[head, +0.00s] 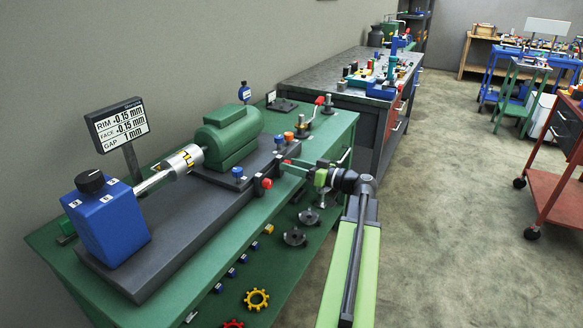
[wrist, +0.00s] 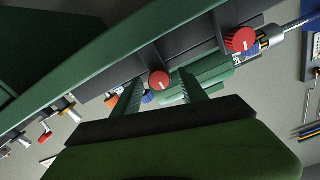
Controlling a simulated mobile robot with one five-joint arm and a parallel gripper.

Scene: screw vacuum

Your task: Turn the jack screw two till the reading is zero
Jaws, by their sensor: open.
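Two red jack screw knobs with white marks sit along the edge of the dark base plate. In the wrist view one knob (wrist: 159,79) lies between my fingertips, and the other knob (wrist: 240,39) is up and to the right. I see no number on either. In the head view a red knob (head: 267,183) shows left of my gripper (head: 293,167). My gripper is open, its two green fingers on either side of the nearer knob; whether they touch it I cannot tell. The reading board (head: 118,124) shows RIM 0.15 mm, FACE 0.15 mm and GAP 1 mm; the signs are hard to read.
A green motor (head: 228,137) and a blue box (head: 105,222) stand on the dark base plate (head: 190,222) on the green bench. Orange (head: 289,136) and blue knobs (head: 238,172) are close by. Loose parts lie on the shelf below.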

